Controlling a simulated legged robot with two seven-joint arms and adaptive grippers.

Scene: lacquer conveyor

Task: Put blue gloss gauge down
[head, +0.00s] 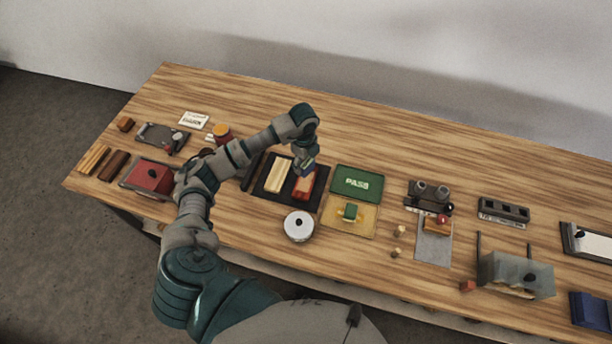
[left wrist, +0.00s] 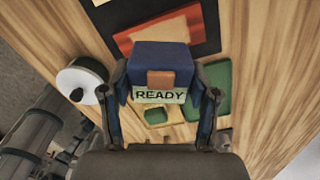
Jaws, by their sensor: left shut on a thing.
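The blue gloss gauge (left wrist: 160,60) is a dark blue block with an orange-brown patch and a pale label reading READY. My left gripper (left wrist: 163,92) is shut on it, with one finger at each side. In the head view my left gripper (head: 306,163) is over the upper end of a red-and-orange panel (head: 303,186) on a black mat (head: 262,190). The gauge is mostly hidden there, and I cannot tell whether it touches the panel. My right gripper is not in view.
A cream slatted panel (head: 277,174) lies beside the red one. A round white pot (head: 298,226) stands in front of the mat. Right of it are a green PASS plate (head: 357,182) and a yellow tray (head: 365,222) with a green block. Bare wood lies behind the mat.

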